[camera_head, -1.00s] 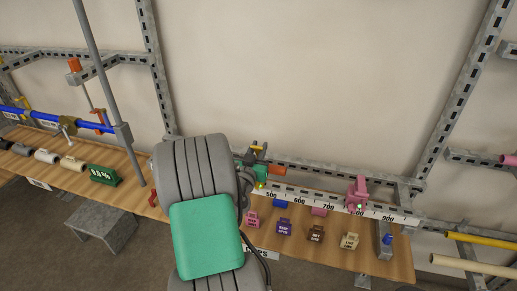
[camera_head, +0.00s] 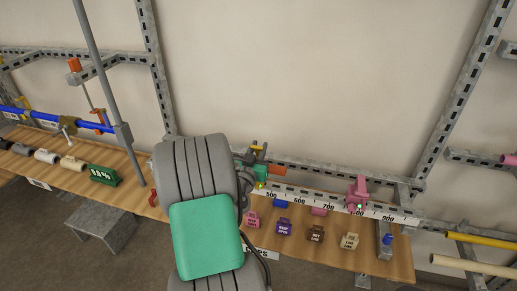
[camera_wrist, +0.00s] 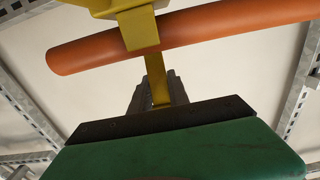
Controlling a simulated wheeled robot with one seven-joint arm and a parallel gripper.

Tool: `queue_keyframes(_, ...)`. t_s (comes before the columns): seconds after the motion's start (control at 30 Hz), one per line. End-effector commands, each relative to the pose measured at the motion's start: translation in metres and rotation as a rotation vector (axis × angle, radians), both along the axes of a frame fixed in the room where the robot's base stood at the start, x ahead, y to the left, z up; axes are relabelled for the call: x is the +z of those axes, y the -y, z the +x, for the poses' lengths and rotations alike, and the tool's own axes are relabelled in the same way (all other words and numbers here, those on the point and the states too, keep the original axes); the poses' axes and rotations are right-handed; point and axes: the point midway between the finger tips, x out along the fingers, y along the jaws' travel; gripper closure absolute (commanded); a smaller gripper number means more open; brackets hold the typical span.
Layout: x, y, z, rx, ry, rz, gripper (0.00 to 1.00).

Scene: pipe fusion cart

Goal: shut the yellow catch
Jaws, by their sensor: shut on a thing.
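The yellow catch (camera_wrist: 156,70) shows in the wrist view as a yellow bar running down from a yellow clamp piece (camera_wrist: 138,28) that crosses an orange pipe (camera_wrist: 200,30). The grey fingers of my gripper (camera_wrist: 159,92) are shut on the lower part of the bar. The catch's far end is cut off by the top of the picture. In the head view, a small yellow piece (camera_head: 257,148) shows above the orange pipe (camera_head: 278,169), right of my arm. My arm hides most of the gripper there.
A numbered rail (camera_head: 330,205) runs along the wooden bench (camera_head: 400,262), with a pink clamp (camera_head: 357,195) on it. Several small labelled blocks stand in front. A green display block (camera_head: 104,175) stands at left. Grey slotted frames rise behind.

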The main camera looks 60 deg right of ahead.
Motion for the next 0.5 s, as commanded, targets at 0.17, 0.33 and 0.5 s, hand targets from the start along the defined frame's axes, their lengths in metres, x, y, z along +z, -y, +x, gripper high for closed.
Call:
queue_keyframes(0.17,0.0002,0.0000,0.0001,0.000,0.000,0.000,1.00)
queue_keyframes(0.33,0.0002,0.0000,0.0001,0.000,0.000,0.000,1.00)
queue_keyframes(0.5,0.0002,0.0000,0.0001,0.000,0.000,0.000,0.70)
